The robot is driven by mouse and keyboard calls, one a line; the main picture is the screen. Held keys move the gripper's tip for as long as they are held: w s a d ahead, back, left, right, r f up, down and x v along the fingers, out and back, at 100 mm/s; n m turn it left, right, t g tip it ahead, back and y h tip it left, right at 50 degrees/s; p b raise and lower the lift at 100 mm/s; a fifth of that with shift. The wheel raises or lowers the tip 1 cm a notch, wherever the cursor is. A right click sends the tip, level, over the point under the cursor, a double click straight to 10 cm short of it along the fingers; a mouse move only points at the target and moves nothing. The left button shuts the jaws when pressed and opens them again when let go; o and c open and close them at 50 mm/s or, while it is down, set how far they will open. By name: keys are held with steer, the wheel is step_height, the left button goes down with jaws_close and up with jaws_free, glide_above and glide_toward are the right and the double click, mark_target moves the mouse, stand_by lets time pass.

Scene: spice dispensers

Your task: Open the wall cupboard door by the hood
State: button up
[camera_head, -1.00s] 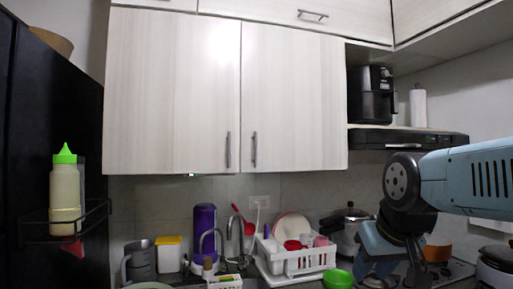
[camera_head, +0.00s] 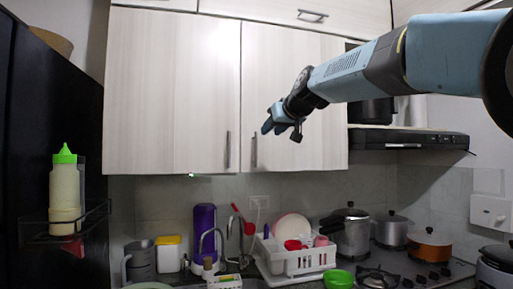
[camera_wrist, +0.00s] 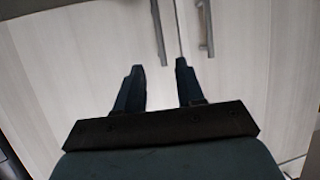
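The wall cupboard door by the hood (camera_head: 305,75) is pale wood-grain and shut, beside the black hood (camera_head: 415,139). Its upright metal handle (camera_head: 253,150) is near its lower left edge. My gripper (camera_head: 267,129) is in front of this door, just above and right of the handle in the head view. In the wrist view my gripper (camera_wrist: 160,67) has its two fingers apart with nothing between them. Two handles show beyond the fingertips; the right one (camera_wrist: 206,30) lies up and right of the right finger. I see no contact with either handle.
The left cupboard door (camera_head: 170,90) is shut, its handle (camera_head: 228,150) close to the other. My arm covers part of the air fryer (camera_head: 371,111). Below are a white dish rack (camera_head: 297,262), pots and a stove. A dark fridge (camera_head: 30,140) stands left.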

mark_target(256, 160)
steer(key=x, duration=1.3)
steer(key=shift+f, duration=0.2)
steer(key=shift+c, duration=0.2)
jaws_close()
steer(key=shift+s+d, duration=0.1)
